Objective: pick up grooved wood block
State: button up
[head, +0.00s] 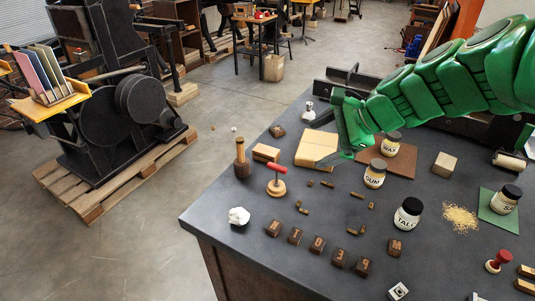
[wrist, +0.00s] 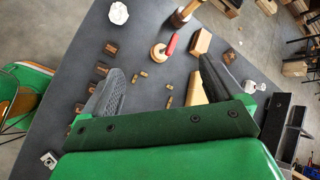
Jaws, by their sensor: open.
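A broad pale wood block (head: 313,149) with a thin line along its front lies at the table's far side in the head view. A smaller tan wood block (head: 266,153) lies left of it. I cannot tell for sure which one is grooved. My gripper (head: 330,136) is open and empty, above and beside the broad block, partly covering its right side. In the wrist view my gripper's two grey fingers (wrist: 163,78) are spread apart. The smaller block (wrist: 200,42) shows beyond the right finger, and the broad block (wrist: 195,92) is largely hidden behind that finger.
Jars (head: 375,174), a pale wood cube (head: 444,164) and a brown sheet (head: 402,160) lie right. Dark letter blocks (head: 317,244) line the front.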

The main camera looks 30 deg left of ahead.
aim_at(267, 150)
jog(key=w+a+f+m+t+y, duration=0.2)
jog(key=w+a+f+m+y, duration=0.15)
jog(key=w+a+m, duration=0.95)
jog(key=a+f, duration=0.1)
jog(key=f, duration=0.4)
jog(key=w+a+f+n, duration=0.1)
jog(key=f, duration=0.4)
jog(key=w+a+f+n, duration=0.1)
jog(key=f, duration=0.5)
jog(key=shift+w+a+f, duration=0.1)
jog(key=shift+w+a, duration=0.05)
jog(key=shift+a, duration=0.2)
jog(key=shift+w+x, duration=0.15)
jog(key=shift+x, duration=1.75)
jog(key=shift+w+x, duration=0.15)
jog(key=shift+x, duration=1.8)
jog(key=shift+d+f, duration=0.1)
jog(key=shift+d, duration=0.05)
jog(key=c, duration=1.3)
